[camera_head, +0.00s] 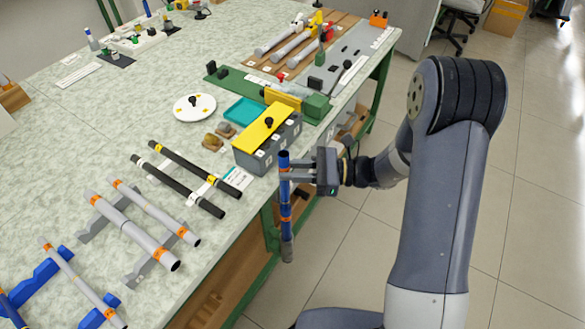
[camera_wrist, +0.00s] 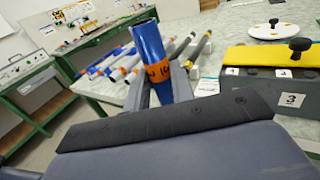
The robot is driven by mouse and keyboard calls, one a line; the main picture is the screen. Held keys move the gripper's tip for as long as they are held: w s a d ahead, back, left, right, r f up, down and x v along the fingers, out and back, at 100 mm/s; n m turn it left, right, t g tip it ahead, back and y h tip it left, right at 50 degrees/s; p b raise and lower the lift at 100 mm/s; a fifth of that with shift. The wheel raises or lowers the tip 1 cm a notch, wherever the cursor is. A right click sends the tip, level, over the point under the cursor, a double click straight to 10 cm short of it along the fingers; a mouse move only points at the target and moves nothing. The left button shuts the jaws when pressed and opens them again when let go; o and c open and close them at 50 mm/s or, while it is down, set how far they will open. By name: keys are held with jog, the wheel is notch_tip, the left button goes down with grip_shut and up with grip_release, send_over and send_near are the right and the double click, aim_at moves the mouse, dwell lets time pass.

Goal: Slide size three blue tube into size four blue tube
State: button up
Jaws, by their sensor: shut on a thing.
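My gripper (camera_head: 294,173) is shut on a blue tube (camera_head: 285,205), held upright off the table's front edge, above the floor. The tube has orange bands and a grey lower end. In the wrist view the same blue tube (camera_wrist: 149,42) rises between the fingers, with its open end up and an orange label that I cannot read for certain. Another blue tube (camera_head: 14,309) with an orange band shows at the lower left corner, partly cut off by the picture edge. I cannot tell which size either tube is.
Grey tubes (camera_head: 132,229) with orange bands lie on stands, and black tubes (camera_head: 177,186) lie beyond them. A grey box (camera_head: 254,161) with a yellow lid stands close left of my gripper. A white disc (camera_head: 181,108) lies behind.

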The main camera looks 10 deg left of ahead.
jog(key=shift+f+b, duration=1.15)
jog(key=shift+f, duration=0.5)
jog(key=o, duration=0.9)
jog(key=shift+c, duration=0.2)
jog(key=w+d+b, duration=0.1)
jog(key=d, duration=0.9)
jog(key=shift+w+d, duration=0.25)
jog(key=shift+d, duration=0.15)
jog(key=shift+r, duration=0.1)
jog(key=s+a+p, duration=0.1)
jog(key=a, duration=0.9)
jog(key=shift+s+a+r+p, duration=0.25)
jog(key=shift+a+r+p, duration=0.15)
jog(key=shift+r, duration=0.05)
